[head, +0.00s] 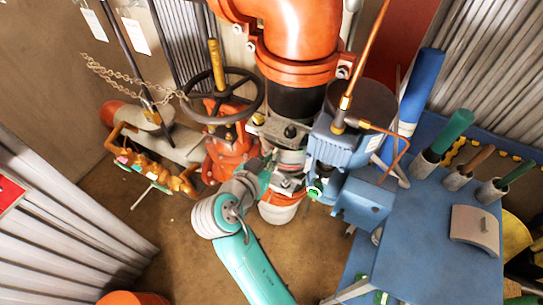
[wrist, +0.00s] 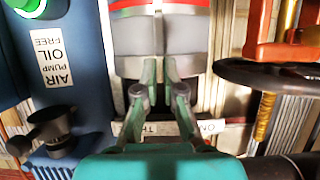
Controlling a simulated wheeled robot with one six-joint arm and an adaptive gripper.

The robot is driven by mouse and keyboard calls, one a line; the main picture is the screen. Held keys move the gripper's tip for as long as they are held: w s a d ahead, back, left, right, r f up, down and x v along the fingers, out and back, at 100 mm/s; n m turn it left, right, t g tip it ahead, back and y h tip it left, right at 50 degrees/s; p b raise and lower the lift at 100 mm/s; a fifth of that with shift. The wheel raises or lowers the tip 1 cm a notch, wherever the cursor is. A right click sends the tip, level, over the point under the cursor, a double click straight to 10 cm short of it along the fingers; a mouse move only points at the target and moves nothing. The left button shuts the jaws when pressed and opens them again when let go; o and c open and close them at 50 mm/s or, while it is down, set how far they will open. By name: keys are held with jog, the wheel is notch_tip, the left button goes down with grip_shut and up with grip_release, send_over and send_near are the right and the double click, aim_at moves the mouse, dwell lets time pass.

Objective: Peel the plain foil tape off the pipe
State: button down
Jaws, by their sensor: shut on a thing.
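The vertical pipe (head: 293,103) comes down from an orange elbow, with a black length and then a grey and silver stretch. The silvery-grey foil tape (wrist: 140,38) wraps the pipe at the top of the wrist view, below a red band. My gripper (wrist: 161,68) is shut, its fingertips on the tape's edge. In the head view my gripper (head: 267,172) reaches the pipe from the front left. The fingertips and the tape's far side are hidden there, so how much is loose cannot be told.
A blue air pump (head: 345,143) stands close right of the pipe and a black handwheel (head: 222,95) close left. A blue bench (head: 432,240) holds green- and brown-handled tools. A white lettered strip (wrist: 208,127) lies behind my fingers.

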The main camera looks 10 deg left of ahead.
jog(key=shift+s+a, duration=0.1)
jog(key=shift+s, duration=0.1)
jog(key=s+a, duration=0.2)
jog(key=s, duration=0.5)
jog(key=shift+s+a, duration=0.2)
jog(key=shift+a, duration=0.1)
dwell(0.4)
dwell(0.3)
jog(key=shift+s, duration=0.1)
